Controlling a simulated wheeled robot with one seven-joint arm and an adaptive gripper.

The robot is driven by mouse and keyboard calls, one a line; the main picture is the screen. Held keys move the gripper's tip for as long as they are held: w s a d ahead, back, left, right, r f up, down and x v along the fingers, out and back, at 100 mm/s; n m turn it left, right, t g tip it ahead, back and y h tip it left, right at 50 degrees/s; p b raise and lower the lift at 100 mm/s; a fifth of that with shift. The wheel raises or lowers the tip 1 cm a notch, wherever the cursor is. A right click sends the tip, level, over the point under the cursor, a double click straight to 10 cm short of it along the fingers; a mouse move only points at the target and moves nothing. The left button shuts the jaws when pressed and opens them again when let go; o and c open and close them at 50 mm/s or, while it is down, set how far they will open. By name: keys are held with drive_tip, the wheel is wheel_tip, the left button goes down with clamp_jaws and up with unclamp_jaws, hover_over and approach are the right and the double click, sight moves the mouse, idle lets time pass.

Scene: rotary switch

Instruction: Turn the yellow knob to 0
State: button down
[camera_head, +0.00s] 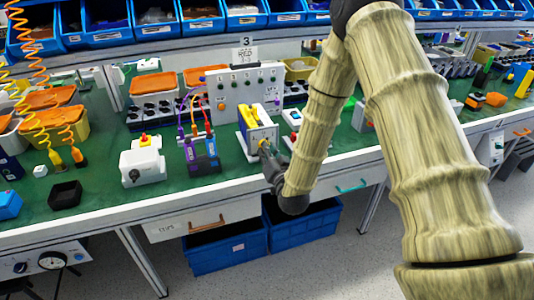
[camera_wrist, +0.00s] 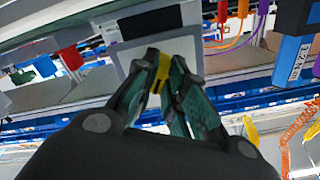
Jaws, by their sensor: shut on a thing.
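The yellow knob (camera_wrist: 161,72) sits on the pale front face of a small box in the wrist view. My gripper (camera_wrist: 165,82) is closed around it, one dark green finger on each side. The knob has a dark mark on it. In the head view the grey-white switch box (camera_head: 261,138) stands near the front edge of the green bench, and my gripper (camera_head: 268,158) reaches its front face from the right. The fingers and arm hide most of the knob there. I cannot read any dial numbers.
Blue bins (camera_head: 228,247) stand below the bench.

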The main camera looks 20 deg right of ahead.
drive_tip(key=n+b, duration=0.1)
drive_tip(key=n, duration=0.4)
drive_tip(key=shift+n, duration=0.3)
drive_tip(key=shift+b, duration=0.3)
drive_tip(key=c, duration=1.5)
unclamp_jaws()
drive_tip(key=s, duration=1.2)
drive_tip(key=shift+d, duration=0.25)
